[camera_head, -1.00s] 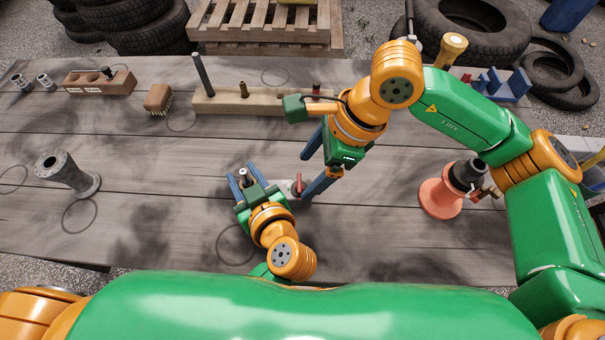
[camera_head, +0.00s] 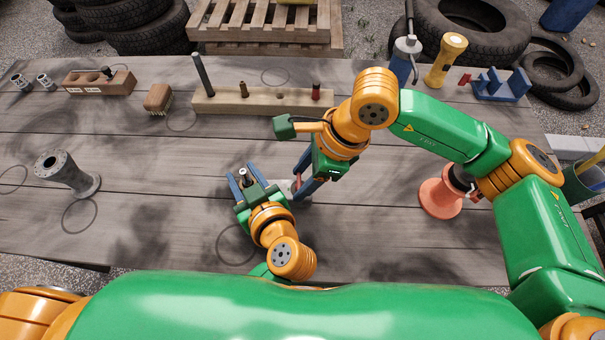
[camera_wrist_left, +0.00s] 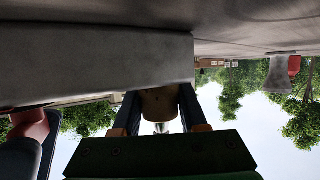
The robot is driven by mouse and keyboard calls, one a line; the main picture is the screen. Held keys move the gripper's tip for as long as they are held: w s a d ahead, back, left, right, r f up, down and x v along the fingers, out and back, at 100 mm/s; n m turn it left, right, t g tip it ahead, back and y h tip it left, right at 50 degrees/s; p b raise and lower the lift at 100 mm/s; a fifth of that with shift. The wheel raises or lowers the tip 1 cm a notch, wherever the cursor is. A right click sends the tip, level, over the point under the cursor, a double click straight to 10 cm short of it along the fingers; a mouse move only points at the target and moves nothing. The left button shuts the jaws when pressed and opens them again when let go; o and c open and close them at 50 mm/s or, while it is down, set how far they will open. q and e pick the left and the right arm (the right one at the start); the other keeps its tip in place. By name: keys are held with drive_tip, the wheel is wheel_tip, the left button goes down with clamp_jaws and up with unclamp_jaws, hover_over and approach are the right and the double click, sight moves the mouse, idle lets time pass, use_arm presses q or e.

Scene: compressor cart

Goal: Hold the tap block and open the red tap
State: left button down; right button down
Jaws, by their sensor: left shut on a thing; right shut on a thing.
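The grey tap block (camera_head: 284,187) lies on the bench in front of me, partly hidden by both grippers. It fills the upper left of the left wrist view (camera_wrist_left: 90,65). My left gripper (camera_head: 247,178) is shut on the block's left end, with a brownish round part (camera_wrist_left: 160,103) between its blue fingers. The red tap (camera_head: 297,182) is at the block's right side and is mostly hidden by the right gripper; it also shows in the left wrist view (camera_wrist_left: 30,123). My right gripper (camera_head: 299,187) is shut on the red tap.
A wooden block with pegs (camera_head: 262,102) stands behind the grippers. A grey flanged pipe (camera_head: 68,173) is at left, and a salmon flanged part (camera_head: 440,198) at right, near my right arm. A brush (camera_head: 158,98) lies at the back left.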

drive_tip(key=shift+m, duration=0.3)
drive_tip(key=m+t, duration=0.2)
drive_tip(key=m, duration=0.2)
drive_tip(key=shift+s, duration=0.1)
drive_tip(key=m+t+h, duration=0.1)
drive_tip(key=m, duration=0.3)
drive_tip(key=shift+s+m, duration=0.1)
drive_tip(key=shift+m, duration=0.2)
drive_tip(key=m+t+h, duration=0.1)
drive_tip(key=m, duration=0.3)
drive_tip(key=shift+s+a, duration=0.1)
drive_tip(key=shift+a, duration=0.05)
drive_tip(key=shift+a+m+t+h, duration=0.15)
drive_tip(key=shift+m+h, duration=0.35)
drive_tip(key=shift+m, duration=0.6)
drive_tip(key=shift+d+m+t+h, duration=0.1)
drive_tip(key=shift+m+t+h, duration=0.3)
drive_tip(key=shift+m, duration=0.7)
use_arm(q)
drive_tip(key=shift+d, duration=0.1)
use_arm(e)
drive_tip(key=shift+c, duration=1.4)
unclamp_jaws()
drive_tip(key=shift+a, duration=0.1)
